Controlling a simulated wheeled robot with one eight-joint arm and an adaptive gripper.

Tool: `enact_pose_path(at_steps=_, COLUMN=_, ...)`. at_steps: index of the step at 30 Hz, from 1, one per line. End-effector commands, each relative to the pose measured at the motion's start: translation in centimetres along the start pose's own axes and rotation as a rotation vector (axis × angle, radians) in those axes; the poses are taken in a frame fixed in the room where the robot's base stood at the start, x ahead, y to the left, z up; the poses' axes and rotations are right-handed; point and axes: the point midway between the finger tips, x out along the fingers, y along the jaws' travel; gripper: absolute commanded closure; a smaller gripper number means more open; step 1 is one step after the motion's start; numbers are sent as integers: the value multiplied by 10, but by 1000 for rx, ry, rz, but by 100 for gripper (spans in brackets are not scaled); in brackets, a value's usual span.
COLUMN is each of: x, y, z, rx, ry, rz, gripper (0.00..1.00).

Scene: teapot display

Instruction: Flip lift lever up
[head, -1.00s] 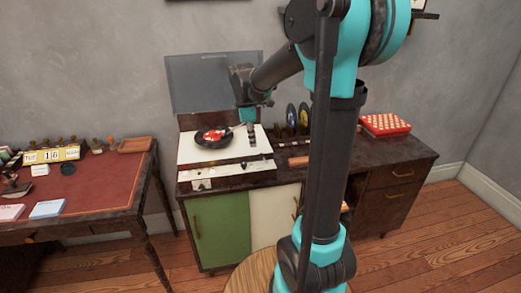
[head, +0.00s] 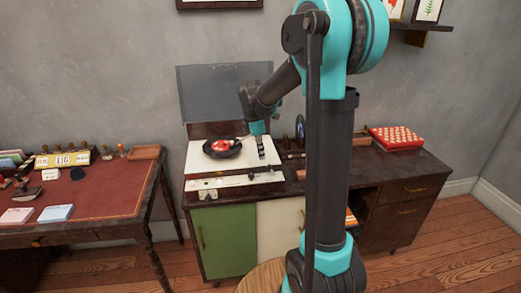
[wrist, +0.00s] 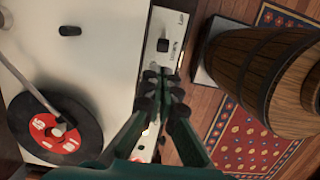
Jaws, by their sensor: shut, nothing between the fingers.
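The record player (head: 200,163) stands open on the cabinet, its white deck carrying a black record with a red label (head: 222,147). In the wrist view the record (wrist: 58,125) is at lower left, with the pale tonearm (wrist: 22,78) reaching over it. A small black knob (wrist: 69,30) sits on the deck, and a dark square control (wrist: 163,45) is on the white front strip (wrist: 172,22). I cannot tell which part is the lift lever. My gripper (wrist: 162,76) is shut and empty above the front strip, near the square control; its fingers hide part of the strip. It also shows in the head view (head: 262,154).
The player's raised grey lid (head: 215,95) stands behind the deck. A red box (head: 396,138) lies at the cabinet's right. A red-topped desk (head: 105,195) is at left. A wooden barrel-like stool (wrist: 262,70) stands beside the cabinet in the wrist view.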

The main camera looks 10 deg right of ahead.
Motion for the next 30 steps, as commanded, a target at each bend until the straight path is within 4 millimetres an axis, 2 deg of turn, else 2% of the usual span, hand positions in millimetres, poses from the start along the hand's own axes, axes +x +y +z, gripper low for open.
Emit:
enact_pose_path(at_steps=6, x=36, y=0, z=0, rx=1, ry=0, rz=0, gripper=100)
enact_pose_path(at_steps=12, x=53, y=0, z=0, rx=1, ry=0, rz=0, gripper=100)
enact_pose_path(at_steps=30, x=55, y=0, z=2, rx=3, ry=24, rz=0, gripper=100)
